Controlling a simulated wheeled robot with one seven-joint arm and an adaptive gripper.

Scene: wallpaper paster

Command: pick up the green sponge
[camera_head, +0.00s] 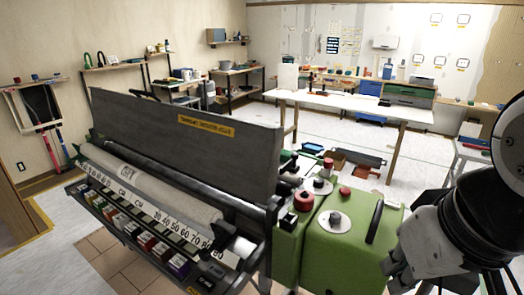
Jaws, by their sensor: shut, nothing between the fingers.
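I cannot pick out a green sponge for certain. The front tray (75,190) of the pasting machine holds a row of several small coloured blocks, some greenish, too small to tell apart. My gripper (396,280) shows only in part at the lower right, below my wrist. It is dark, shut and empty, to the right of the green machine housing and well apart from the tray.
A white worktable (350,103) stands behind, and shelves line the left wall. Open floor (440,150) lies around the table.

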